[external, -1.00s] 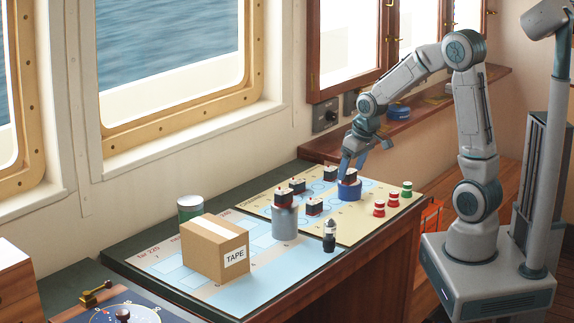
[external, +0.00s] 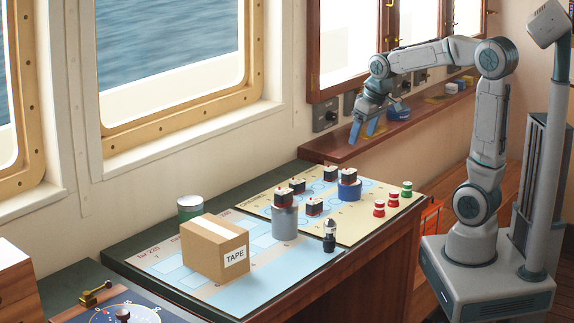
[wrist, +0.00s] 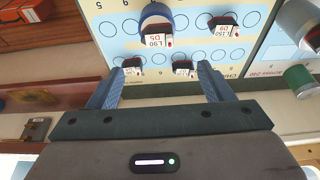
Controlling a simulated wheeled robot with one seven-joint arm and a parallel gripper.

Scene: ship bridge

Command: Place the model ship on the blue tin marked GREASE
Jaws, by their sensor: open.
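A small black, white and red model ship (external: 349,175) sits on top of the blue tin (external: 349,191) on the yellow chart. In the wrist view the ship (wrist: 157,40) is at the top, over the blue tin (wrist: 155,10). No GREASE lettering is readable on the tin. My gripper (external: 363,135) is raised above and behind the tin, apart from the ship. In the wrist view its two fingers (wrist: 160,72) are spread wide, with nothing held between them.
Similar ships stand on the chart (external: 330,174) (external: 297,185) (external: 314,207); another (external: 283,197) sits on a grey tin (external: 285,223). Nearby are a dark bottle (external: 329,240), red and green pegs (external: 379,208), a TAPE box (external: 215,248) and a green tin (external: 190,207). A window shelf (external: 370,145) is behind.

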